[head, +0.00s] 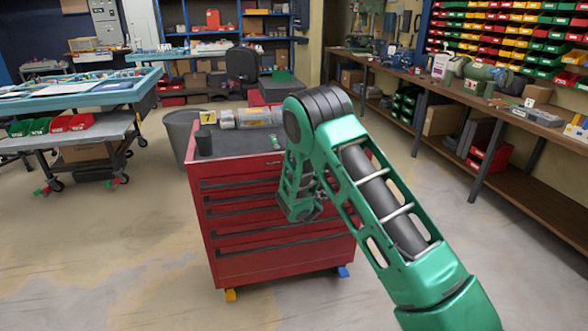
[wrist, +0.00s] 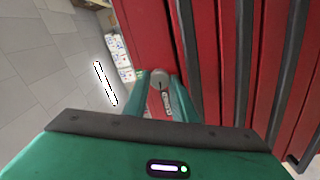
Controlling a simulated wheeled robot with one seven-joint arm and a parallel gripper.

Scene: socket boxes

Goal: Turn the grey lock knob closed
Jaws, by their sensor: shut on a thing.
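The grey lock knob (wrist: 160,77) shows in the wrist view as a small round knob with a dark mark, on the red front edge of the tool cabinet. The red tool cabinet (head: 235,221) stands mid-floor in the head view, its visible drawers shut. My gripper (wrist: 161,90) has its two green fingers on either side of the knob, shut on it. A small pale label (wrist: 167,103) shows between the fingers beside the knob. In the head view my green arm hides the knob and the fingertips.
The cabinet's dark top holds a black cup (head: 204,142), a yellow number 7 sign (head: 207,117) and clear boxes (head: 258,116). A grey bin (head: 181,132) stands behind its left side. A long workbench (head: 480,98) lines the right wall. Floor left of the cabinet is clear.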

